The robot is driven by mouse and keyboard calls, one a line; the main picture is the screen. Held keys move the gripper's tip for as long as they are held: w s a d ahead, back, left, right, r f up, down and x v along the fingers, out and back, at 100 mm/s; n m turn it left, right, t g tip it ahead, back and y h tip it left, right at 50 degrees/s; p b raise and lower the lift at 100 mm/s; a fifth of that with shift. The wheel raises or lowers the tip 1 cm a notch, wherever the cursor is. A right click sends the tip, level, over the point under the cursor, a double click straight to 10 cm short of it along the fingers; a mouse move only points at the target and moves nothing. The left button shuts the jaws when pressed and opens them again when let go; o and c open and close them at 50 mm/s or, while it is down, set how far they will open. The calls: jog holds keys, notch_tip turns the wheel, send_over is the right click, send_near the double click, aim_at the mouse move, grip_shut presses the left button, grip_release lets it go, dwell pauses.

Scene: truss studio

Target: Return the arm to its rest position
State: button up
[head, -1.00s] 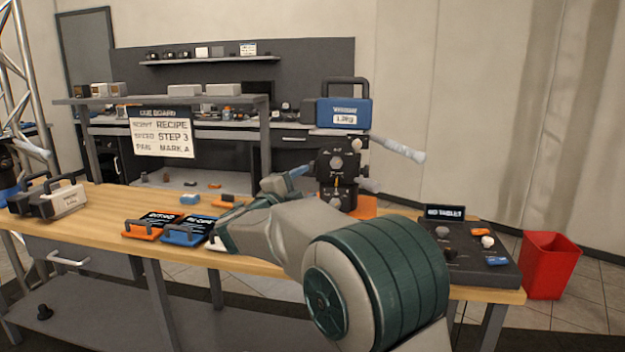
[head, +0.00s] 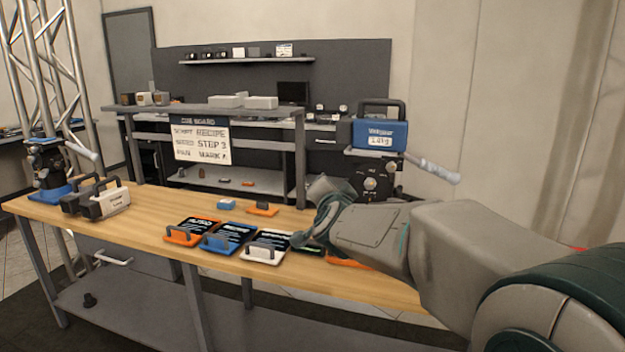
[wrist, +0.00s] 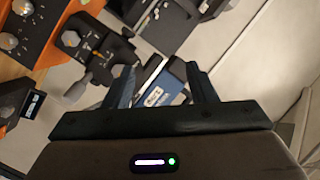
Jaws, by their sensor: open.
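My arm (head: 430,240) reaches in from the lower right of the head view, its grey links over the right part of the wooden table (head: 165,212). Its far end bends near the black knobbed device; the fingers are not clear there. In the wrist view my gripper (wrist: 163,72) has its two dark fingers spread apart, with nothing held. A blue weight block with a white label (wrist: 165,88) shows beyond and between the fingers, apart from them as far as I can tell. In the head view that blue block (head: 379,134) sits on top of the black device (head: 371,183).
Orange, blue and white handled cards (head: 268,246) lie left of my arm. Black and white handled weights (head: 106,202) and a truss clamp (head: 50,170) stand at the table's left. A light handle (head: 432,170) sticks out right of the device. My arm hides the table's right end.

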jog(key=s+d+f+n+g+p, duration=0.3)
jog(key=s+g, duration=0.1)
jog(key=s, duration=0.7)
jog(key=s+d+f+n+g+p, duration=0.3)
jog(key=s+d+g, duration=0.1)
jog(key=s, duration=0.7)
jog(key=s+d+f+n+g+p, duration=0.3)
jog(key=s+g, duration=0.2)
jog(key=s, duration=0.6)
jog(key=shift+s+d+f+g+p, duration=0.2)
jog(key=shift+d+g+p, duration=0.15)
jog(key=shift+g, duration=0.05)
jog(key=c, duration=0.3)
jog(key=shift+a, duration=0.1)
